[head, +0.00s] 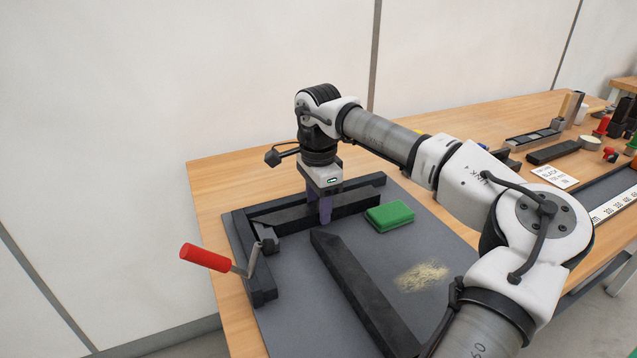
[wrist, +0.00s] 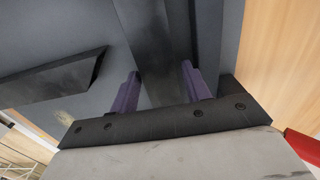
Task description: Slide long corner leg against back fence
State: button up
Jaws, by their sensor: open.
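A dark bar, which I take as the long corner leg (head: 355,206), lies along the back of the grey board, just in front of the dark back fence (head: 376,181). In the wrist view the leg (wrist: 150,40) runs between my purple fingers, and the fence (wrist: 208,35) is beside it with a narrow gap. My gripper (head: 319,218) points down over the leg, open, one finger on each side; in the wrist view it (wrist: 160,85) straddles the leg. Contact of the fingers with the leg cannot be told. Another dark bar (head: 362,290) with a mitred end lies diagonally in front, apart.
A clamp with a red handle (head: 206,257) stands at the left fence (head: 258,285). A green block (head: 390,216) sits right of the gripper. Sawdust (head: 421,277) lies on the board (head: 290,320). Tools and a ruler (head: 612,205) are on the bench at right.

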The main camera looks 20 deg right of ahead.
jog(key=shift+f, duration=0.5)
grip_shut()
jog(key=shift+w, duration=0.1)
